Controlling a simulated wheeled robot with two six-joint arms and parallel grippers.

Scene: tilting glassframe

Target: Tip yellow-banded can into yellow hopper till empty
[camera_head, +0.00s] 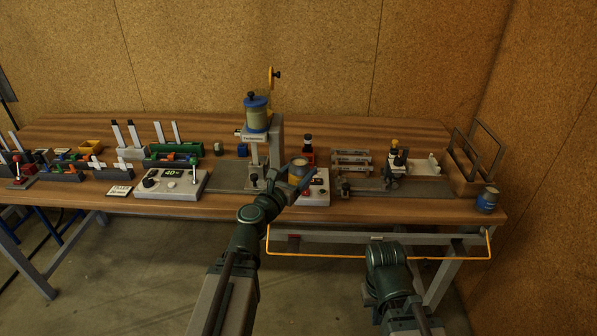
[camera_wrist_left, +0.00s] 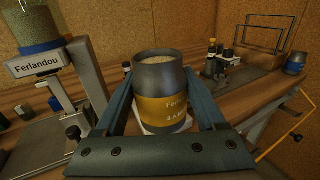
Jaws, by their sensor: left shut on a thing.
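My left gripper (camera_head: 300,178) is shut on the yellow-banded can (camera_wrist_left: 162,92), a dark grey can with a yellow band. The can is upright, with pale granular stuff showing in its open mouth. It also shows in the head view (camera_head: 298,171), right of and below the clear hopper (camera_head: 256,117) with a blue lid. A yellow disc (camera_head: 270,79) with a black knob stands on edge behind that hopper, like a raised lid. I cannot make out a yellow hopper body under it. My right arm shows at lower right; its fingers are not visible.
A blue-banded can (camera_head: 487,199) stands at the bench's right end. A control box (camera_head: 172,183) with a display stands left of the hopper stand. Racks, bins and a wooden crate (camera_head: 475,165) line the bench. An orange rail (camera_head: 380,258) runs along its front.

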